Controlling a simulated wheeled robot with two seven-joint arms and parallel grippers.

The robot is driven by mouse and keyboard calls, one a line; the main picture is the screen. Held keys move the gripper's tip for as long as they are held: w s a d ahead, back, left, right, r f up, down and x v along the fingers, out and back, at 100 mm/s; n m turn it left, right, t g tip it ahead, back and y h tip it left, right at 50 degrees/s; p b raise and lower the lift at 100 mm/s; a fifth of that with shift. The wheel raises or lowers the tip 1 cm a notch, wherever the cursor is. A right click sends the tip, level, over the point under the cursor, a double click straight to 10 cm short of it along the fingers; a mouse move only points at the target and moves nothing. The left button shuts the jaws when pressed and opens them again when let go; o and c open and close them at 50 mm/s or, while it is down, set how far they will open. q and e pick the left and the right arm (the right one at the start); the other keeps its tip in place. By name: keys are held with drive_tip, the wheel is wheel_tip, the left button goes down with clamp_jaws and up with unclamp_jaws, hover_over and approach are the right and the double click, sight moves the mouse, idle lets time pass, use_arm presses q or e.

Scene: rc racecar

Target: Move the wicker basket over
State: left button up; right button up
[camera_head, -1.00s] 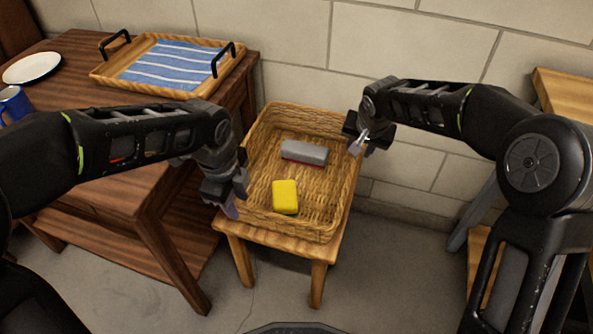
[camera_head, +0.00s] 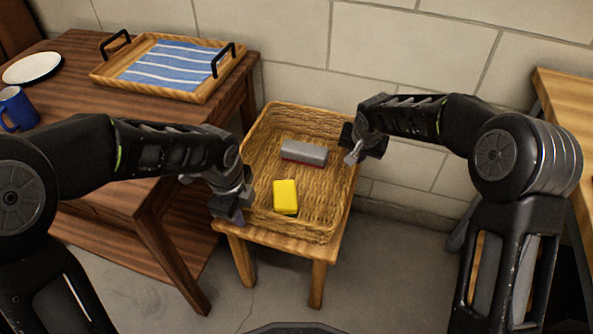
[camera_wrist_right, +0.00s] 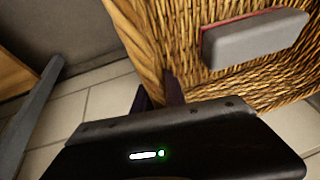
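The wicker basket (camera_head: 262,135) stands upright on a small wooden stool (camera_head: 285,240). It holds a grey block with a red underside (camera_head: 304,152) and a yellow sponge (camera_head: 285,196). My left gripper (camera_head: 230,212) is at the basket's left rim. My right gripper (camera_head: 353,153) is at the right rim. The grip itself is partly hidden, so I cannot tell whether either gripper is closed on the rim.
A dark wooden table (camera_head: 65,75) on the left bears a tray (camera_head: 205,93) with a striped blue cloth, a white plate (camera_head: 32,68) and a blue mug (camera_head: 17,108). A light wooden surface (camera_head: 565,105) is at the right. The floor (camera_head: 390,270) right of the stool is open.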

use_arm(q)
clamp_jaws()
use_arm(e)
clamp_jaws()
use_arm(q)
drive_tip(key=shift+r, duration=0.15)
use_arm(e)
drive_tip(key=shift+r, duration=0.15)
idle(0.6)
